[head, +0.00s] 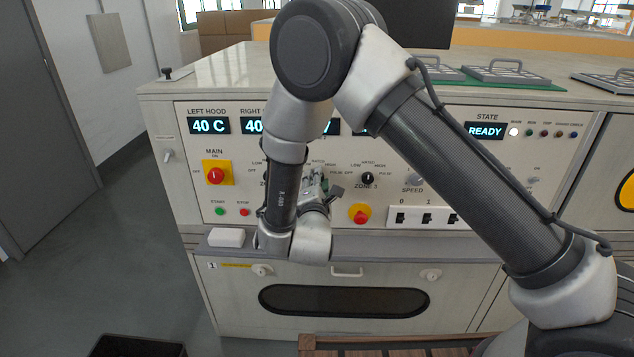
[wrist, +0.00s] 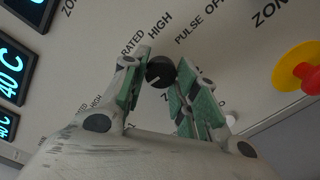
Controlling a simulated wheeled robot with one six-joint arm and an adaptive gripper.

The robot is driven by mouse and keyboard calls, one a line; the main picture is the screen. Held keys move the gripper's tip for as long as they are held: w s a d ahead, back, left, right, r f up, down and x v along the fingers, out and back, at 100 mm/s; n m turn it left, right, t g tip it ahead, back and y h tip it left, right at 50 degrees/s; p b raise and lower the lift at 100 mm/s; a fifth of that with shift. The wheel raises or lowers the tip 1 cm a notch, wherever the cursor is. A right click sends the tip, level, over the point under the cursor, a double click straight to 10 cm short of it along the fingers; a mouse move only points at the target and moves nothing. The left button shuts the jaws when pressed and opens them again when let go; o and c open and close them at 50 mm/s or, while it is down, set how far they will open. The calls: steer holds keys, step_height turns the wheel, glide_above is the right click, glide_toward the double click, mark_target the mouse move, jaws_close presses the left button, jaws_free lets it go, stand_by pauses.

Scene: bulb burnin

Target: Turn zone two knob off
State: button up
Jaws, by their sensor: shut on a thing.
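In the wrist view the dark round knob (wrist: 160,72) sits between my fingertips, with a white mark pointing to the picture's lower left. The words RATED, HIGH and PULSE are printed around it. My gripper (wrist: 161,76) is shut on this knob, with green-lined fingers on either side. In the head view my gripper (head: 322,188) is at the panel, left of the zone 3 knob (head: 367,178). My arm hides the zone two knob and much of its scale there, and the zone 2 name is not readable.
A red main switch (head: 215,175) on yellow is at the panel's left. Another red knob on yellow (head: 360,214) is just right of my gripper. A pale block (head: 227,237) lies on the ledge below the panel.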

steer(key=o, duration=1)
steer(key=s, duration=1.2)
steer(key=shift+a, duration=0.2)
